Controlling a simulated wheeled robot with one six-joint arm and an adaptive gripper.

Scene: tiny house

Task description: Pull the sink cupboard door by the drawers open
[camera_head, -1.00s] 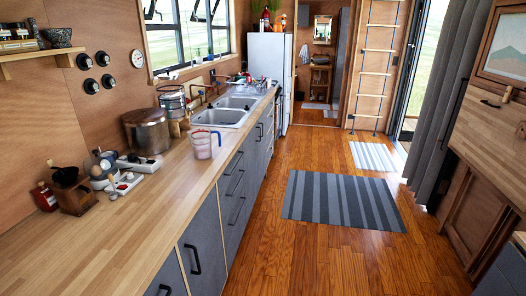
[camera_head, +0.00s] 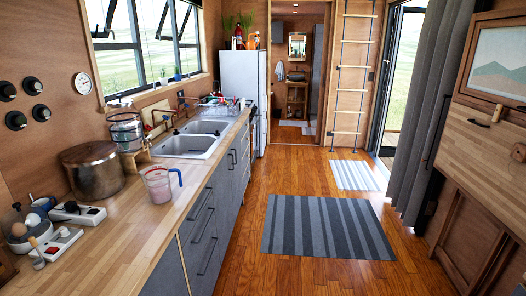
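The grey sink cupboard (camera_head: 224,184) is in the counter front below the double sink (camera_head: 195,140), just past the drawers. Its dark handles (camera_head: 232,158) show close together near the top of the doors, seen at a steep angle. The doors look shut. The grey drawers (camera_head: 205,232) with long dark handles are on the near side of it and also look shut. My gripper is not in view.
The wooden counter (camera_head: 125,235) runs along the left, with a pot (camera_head: 92,172) and a measuring jug (camera_head: 159,184) on it. A white fridge (camera_head: 243,92) stands beyond. The floor is clear around a flat striped rug (camera_head: 325,226). Cabinets (camera_head: 470,245) line the right.

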